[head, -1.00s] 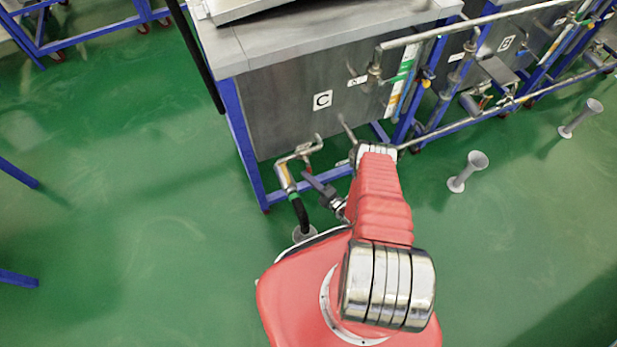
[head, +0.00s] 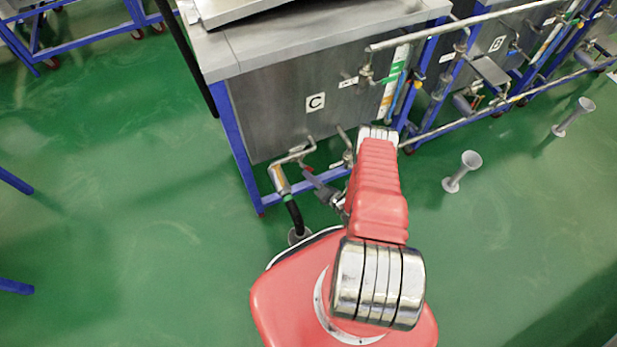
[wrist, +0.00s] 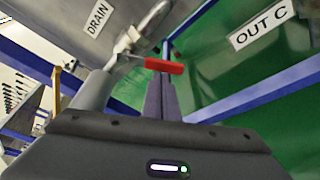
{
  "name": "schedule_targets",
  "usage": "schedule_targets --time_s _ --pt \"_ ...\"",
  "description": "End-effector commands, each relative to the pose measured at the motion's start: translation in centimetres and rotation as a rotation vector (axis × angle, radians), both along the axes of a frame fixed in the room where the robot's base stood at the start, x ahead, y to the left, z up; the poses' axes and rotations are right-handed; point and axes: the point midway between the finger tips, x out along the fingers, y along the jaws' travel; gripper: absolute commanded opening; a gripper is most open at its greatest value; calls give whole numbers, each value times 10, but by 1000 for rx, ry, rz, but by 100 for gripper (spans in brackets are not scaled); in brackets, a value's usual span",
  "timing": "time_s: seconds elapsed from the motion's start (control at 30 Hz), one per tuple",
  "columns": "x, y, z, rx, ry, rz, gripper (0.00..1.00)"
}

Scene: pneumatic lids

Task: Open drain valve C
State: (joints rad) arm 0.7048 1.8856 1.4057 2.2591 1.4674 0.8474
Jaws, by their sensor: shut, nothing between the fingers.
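The tank marked C (head: 260,115) stands ahead of me, with a bent drain pipe (head: 279,180) at its lower front. In the wrist view a red valve handle (wrist: 164,66) lies crosswise near a DRAIN label (wrist: 98,17). My gripper (wrist: 166,45) is shut and empty. Its dark fingers pass behind the red handle in that view; I cannot tell whether they touch it. In the head view my gripper (head: 307,174) is beside the drain pipe, low in front of the tank. The handle is too small to read clearly there.
An OUT C label (wrist: 263,27) shows at the upper right of the wrist view. Blue frame legs (head: 239,150) border the tank. A long horizontal pipe (head: 470,118) runs to the right. A grey funnel (head: 462,172) stands on the floor.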

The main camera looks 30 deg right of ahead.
Motion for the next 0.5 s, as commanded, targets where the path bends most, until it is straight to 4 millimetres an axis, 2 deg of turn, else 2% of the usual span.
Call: schedule_targets --time_s 0.37,0.5 --pt "-1 -17 10 -307 24 -3 0" --pt "-1 -23 14 -316 22 -4 0"
